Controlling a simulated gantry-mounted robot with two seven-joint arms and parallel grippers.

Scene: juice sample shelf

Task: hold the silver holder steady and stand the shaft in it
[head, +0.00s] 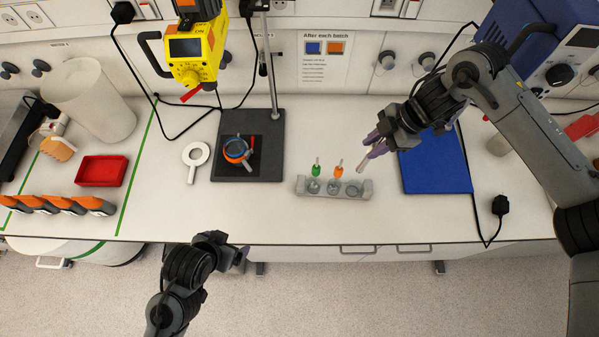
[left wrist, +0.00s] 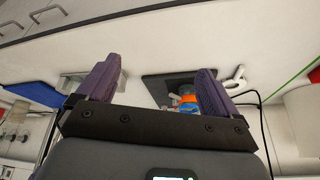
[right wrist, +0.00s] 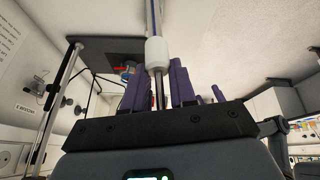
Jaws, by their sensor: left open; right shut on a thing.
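The silver holder (head: 362,189) is a small rack on the bench front with several round openings. A green-topped piece (head: 316,168) and an orange-topped piece (head: 338,170) stand in it; its right opening looks empty. My right gripper (head: 372,146) is shut on the shaft (head: 361,162), which hangs tilted above and right of the holder. In the right wrist view the shaft (right wrist: 157,52) shows a white collar and a metal rod between the fingers. My left gripper (head: 240,258) is open and empty, off the bench's front edge, left of the holder; its fingers (left wrist: 150,85) are wide apart.
A red tray (head: 101,171) sits far left. Bench in front of the holder is clear.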

